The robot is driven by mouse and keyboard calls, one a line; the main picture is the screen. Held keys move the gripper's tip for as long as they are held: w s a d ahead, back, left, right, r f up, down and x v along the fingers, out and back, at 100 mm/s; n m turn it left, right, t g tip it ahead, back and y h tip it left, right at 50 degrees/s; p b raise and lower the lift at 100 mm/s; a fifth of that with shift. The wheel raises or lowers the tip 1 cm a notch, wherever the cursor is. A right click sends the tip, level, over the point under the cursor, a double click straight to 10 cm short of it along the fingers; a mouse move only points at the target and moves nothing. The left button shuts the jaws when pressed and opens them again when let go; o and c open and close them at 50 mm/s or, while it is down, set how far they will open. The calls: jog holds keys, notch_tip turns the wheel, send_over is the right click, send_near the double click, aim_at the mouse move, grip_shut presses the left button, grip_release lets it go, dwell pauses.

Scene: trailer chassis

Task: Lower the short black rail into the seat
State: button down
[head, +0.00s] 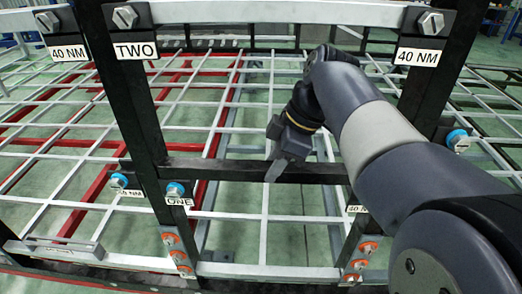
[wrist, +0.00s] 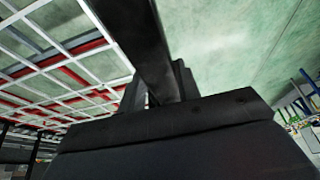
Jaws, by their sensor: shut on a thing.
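The short black rail (head: 225,169) lies level across the gap between two black uprights in the head view. My gripper (head: 275,170) is shut on it near its middle. In the wrist view the rail (wrist: 140,40) runs from the top edge down into the jaws (wrist: 165,95). Its left end is close to the left upright (head: 135,115); I cannot tell whether they touch. Its right end is partly hidden behind my arm. The seat cannot be made out clearly; a blue-ringed bolt marked ONE (head: 176,192) sits just below the rail's left end.
A light grey top beam (head: 270,12) crosses above, with bolts labelled TWO and 40 NM. The right upright (head: 430,85) stands close beside my arm. Orange-ringed bolts (head: 180,256) sit low on the frame. White and red grid bars (head: 110,170) spread over the green floor behind.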

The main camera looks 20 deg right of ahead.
jog(key=w+d+f+b, duration=0.1)
jog(key=w+f+b, duration=0.3)
jog(key=f, duration=0.3)
jog(key=shift+w+d, duration=0.25)
jog(key=shift+w, duration=0.05)
dwell(0.3)
jog(key=shift+f+b, duration=0.4)
jog(key=shift+b, duration=0.05)
dwell(0.4)
jog(key=c, duration=0.9)
grip_release()
jog(key=shift+c, duration=0.2)
jog(key=v, duration=1.1)
jog(key=shift+a+f, duration=0.1)
jog(key=shift+f, duration=0.1)
